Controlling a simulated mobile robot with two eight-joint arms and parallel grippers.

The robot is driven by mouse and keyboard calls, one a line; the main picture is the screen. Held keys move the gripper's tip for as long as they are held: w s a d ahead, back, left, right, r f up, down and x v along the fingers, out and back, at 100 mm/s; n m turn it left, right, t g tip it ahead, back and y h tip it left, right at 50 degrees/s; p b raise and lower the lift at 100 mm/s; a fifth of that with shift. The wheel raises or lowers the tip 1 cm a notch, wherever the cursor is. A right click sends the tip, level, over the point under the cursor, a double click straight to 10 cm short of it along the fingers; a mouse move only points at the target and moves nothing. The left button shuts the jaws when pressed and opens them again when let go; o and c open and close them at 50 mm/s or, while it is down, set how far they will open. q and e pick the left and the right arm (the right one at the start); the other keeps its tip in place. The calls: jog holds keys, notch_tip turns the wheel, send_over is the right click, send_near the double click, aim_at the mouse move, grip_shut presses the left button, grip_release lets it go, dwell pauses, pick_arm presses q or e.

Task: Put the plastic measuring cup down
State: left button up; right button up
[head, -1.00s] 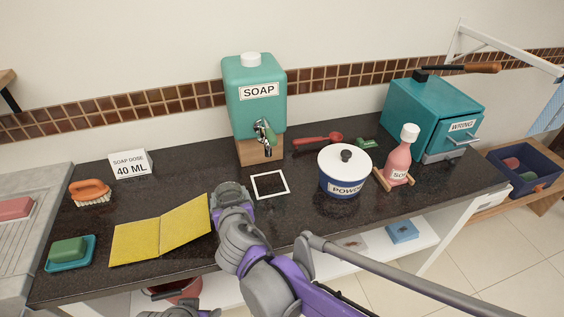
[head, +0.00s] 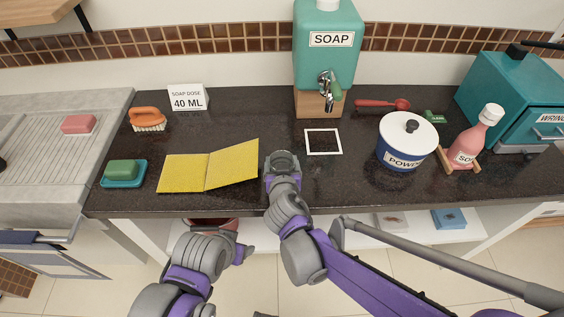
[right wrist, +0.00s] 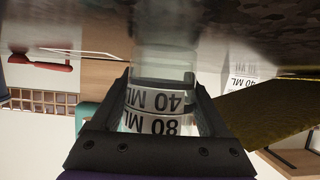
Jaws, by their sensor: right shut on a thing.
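The plastic measuring cup (right wrist: 160,88) is clear, with 40 ML and 80 ML labels. In the right wrist view it sits between the fingers of my right gripper (right wrist: 155,120), which is shut on it. That picture is upside down, and I cannot tell whether the cup touches the counter. In the head view my right gripper (head: 282,162) is over the counter's front part, between the yellow cloth and the white square outline (head: 323,141); the cup is mostly hidden there. My left gripper (head: 243,252) is low, in front of the counter, with its fingers unclear.
The soap dispenser (head: 326,60) stands behind the square outline. The yellow cloth (head: 208,168) lies left. The powder pot (head: 407,142), pink soap bottle (head: 468,142) and red scoop (head: 378,104) are right. The dark counter (head: 345,192) is bare in front of the square.

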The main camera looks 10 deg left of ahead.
jog(key=o, duration=1.4)
jog(key=shift+o, duration=0.2)
jog(key=shift+r, duration=0.15)
jog(key=p+v, duration=0.1)
jog(key=v, duration=1.1)
jog(key=shift+p, duration=0.3)
